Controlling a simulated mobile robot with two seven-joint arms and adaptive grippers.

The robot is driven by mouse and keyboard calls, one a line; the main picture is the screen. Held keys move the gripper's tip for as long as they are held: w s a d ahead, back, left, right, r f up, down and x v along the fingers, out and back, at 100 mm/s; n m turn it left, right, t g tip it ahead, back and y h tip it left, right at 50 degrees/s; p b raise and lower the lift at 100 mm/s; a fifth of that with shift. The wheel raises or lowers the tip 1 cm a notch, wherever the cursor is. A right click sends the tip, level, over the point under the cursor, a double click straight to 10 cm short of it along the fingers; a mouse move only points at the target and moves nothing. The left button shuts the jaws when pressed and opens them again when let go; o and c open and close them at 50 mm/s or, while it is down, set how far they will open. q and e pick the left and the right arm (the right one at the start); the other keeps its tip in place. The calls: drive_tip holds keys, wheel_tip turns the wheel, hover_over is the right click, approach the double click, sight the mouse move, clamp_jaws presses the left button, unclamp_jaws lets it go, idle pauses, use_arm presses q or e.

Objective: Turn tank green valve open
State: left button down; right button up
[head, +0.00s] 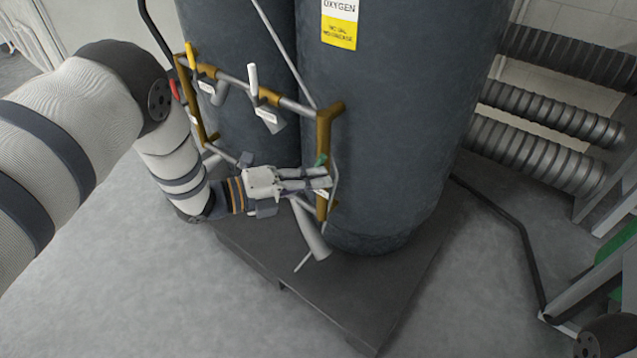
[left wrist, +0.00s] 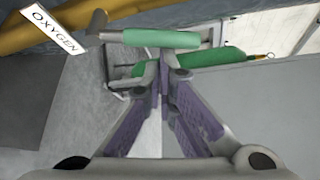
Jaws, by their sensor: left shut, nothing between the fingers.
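The green valve handle (head: 320,160) is a small green lever on the brass-coloured pipe at the lower right of the tank piping, mostly hidden in the head view. In the left wrist view a light green handle (left wrist: 162,38) lies crosswise just beyond the fingertips. A second, darker green bar (left wrist: 205,60) lies behind the fingertips. My left gripper (head: 328,183) is shut and empty, its tips beside the pipe just below the green handle. The left wrist view shows the closed fingertips (left wrist: 165,68) close to the handle; I cannot tell whether they touch. My right gripper is not in view.
Two grey tanks (head: 385,110) stand on a dark pallet (head: 350,290), one with an oxygen label (head: 340,22). Corrugated hoses (head: 550,110) are at the right. Open floor (head: 130,270) lies at lower left.

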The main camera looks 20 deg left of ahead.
use_arm(q)
drive_tip(key=shift+w+a+r+n+t+h, duration=0.2)
drive_tip(key=shift+a+n, duration=0.1)
drive_tip(key=shift+n, duration=0.1)
drive_tip(key=shift+w+a+r+n+t+h, duration=0.1)
drive_tip(key=shift+a+r+n+h, duration=0.1)
drive_tip(key=shift+a+n, duration=0.15)
drive_tip(key=shift+p, duration=0.3)
